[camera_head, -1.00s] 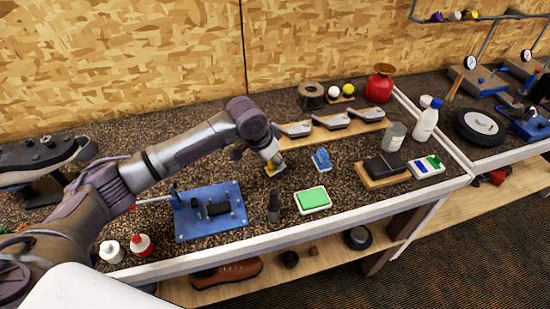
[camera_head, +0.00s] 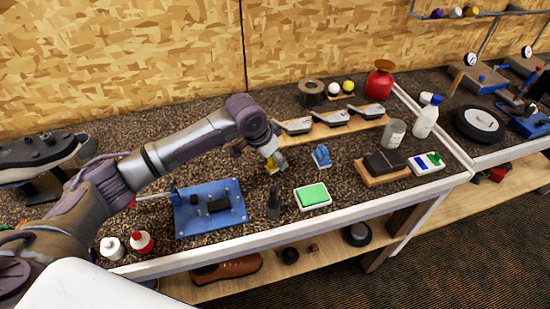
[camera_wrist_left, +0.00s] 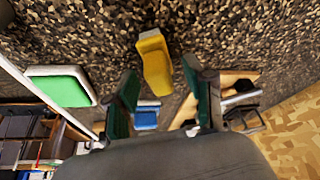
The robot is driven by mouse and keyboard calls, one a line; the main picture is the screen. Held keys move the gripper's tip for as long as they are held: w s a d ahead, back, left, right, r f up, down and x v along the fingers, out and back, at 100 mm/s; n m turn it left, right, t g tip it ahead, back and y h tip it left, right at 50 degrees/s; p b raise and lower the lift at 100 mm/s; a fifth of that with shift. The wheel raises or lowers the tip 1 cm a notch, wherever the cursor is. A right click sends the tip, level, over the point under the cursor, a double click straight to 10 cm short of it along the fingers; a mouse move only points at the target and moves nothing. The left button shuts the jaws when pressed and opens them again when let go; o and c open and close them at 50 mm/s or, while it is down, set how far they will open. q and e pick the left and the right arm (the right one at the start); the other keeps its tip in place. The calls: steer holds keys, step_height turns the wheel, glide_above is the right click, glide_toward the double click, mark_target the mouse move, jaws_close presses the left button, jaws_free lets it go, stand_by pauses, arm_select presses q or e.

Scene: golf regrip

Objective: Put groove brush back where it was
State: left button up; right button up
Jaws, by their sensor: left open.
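A small yellow block-shaped item (camera_head: 278,166), which may be the groove brush, is at my left gripper (camera_head: 271,160) above the dark speckled bench top. In the left wrist view the yellow item (camera_wrist_left: 155,62) shows between and beyond the two green-lined fingers of my left gripper (camera_wrist_left: 163,82). The fingers are apart, with visible gaps on both sides of it. I cannot make out bristles. A small blue item (camera_head: 321,157) stands to the right of the gripper; it also shows in the left wrist view (camera_wrist_left: 146,118). My right gripper is out of view.
A green pad in a white tray (camera_head: 313,196) and a dark bottle (camera_head: 273,206) stand near the front edge. A blue plate with fittings (camera_head: 190,222) is to the left. Club heads on a wooden rack (camera_head: 345,131) lie behind.

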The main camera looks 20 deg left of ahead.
arm_select(q)
steer(key=b+v, duration=0.1)
steer(key=v, duration=1)
steer(key=shift+s+r, duration=0.15)
steer(key=shift+r, duration=0.1)
steer(key=shift+a, duration=0.1)
stand_by(0.7)
